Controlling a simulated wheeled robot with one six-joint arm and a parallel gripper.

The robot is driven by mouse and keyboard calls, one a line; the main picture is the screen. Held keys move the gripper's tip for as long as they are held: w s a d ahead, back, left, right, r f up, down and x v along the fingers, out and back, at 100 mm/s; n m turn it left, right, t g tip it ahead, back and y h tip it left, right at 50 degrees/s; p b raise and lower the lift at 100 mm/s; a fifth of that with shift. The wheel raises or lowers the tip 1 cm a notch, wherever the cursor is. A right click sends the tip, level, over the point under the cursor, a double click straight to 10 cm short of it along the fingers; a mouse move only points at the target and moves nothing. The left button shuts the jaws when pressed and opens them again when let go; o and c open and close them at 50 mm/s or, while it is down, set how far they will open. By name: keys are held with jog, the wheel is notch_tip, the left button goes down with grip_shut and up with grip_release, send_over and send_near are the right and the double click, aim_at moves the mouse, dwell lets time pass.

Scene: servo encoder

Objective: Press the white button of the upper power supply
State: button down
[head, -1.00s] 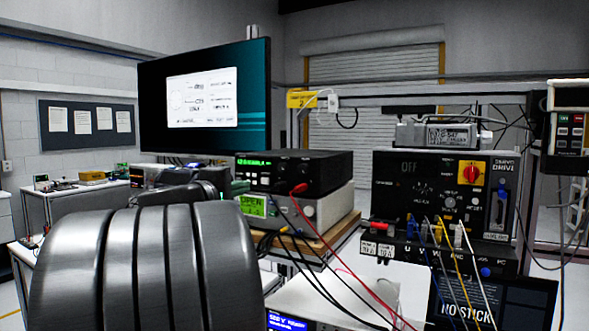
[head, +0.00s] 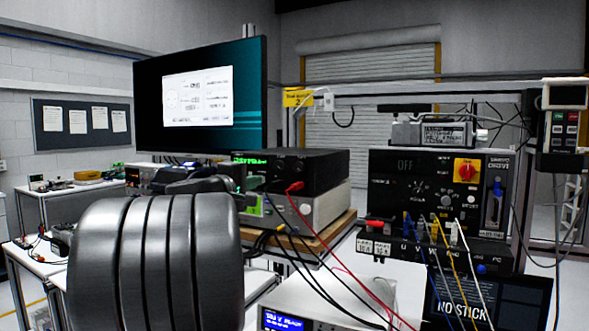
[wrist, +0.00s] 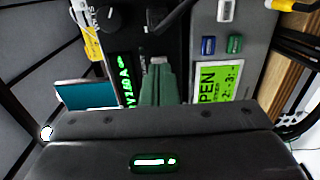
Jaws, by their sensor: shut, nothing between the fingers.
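The upper power supply (head: 315,172) is a black box with green digits, stacked on a grey lower unit (head: 318,206). In the wrist view the upper supply's black face (wrist: 125,42) shows sideways, left of the grey unit's face (wrist: 232,60) with its green "OPEN" display. My gripper (wrist: 158,68) is shut and empty, its green fingers pointing at the black face beside the digits. A pale patch shows at the fingertips; I cannot tell whether it is the white button, or whether they touch. In the head view my arm hides part of the supplies' left front.
The supplies stand on a wooden board (head: 335,232). Red and black cables hang in front of them. A black servo drive box (head: 400,185) with wires stands to the right. A large monitor (head: 240,80) stands behind on the left.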

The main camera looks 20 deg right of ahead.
jog(key=shift+w+d, duration=0.2)
jog(key=shift+d, duration=0.05)
dwell(0.4)
jog(key=shift+s+a+b, duration=0.1)
jog(key=shift+a+b, duration=0.1)
jog(key=shift+b, duration=0.1)
jog(key=shift+b+v, duration=0.3)
jog(key=shift+v, duration=0.5)
jog(key=shift+s, duration=0.1)
jog(key=b+v, duration=0.2)
jog(key=v, duration=0.5)
jog(key=shift+a, duration=0.15)
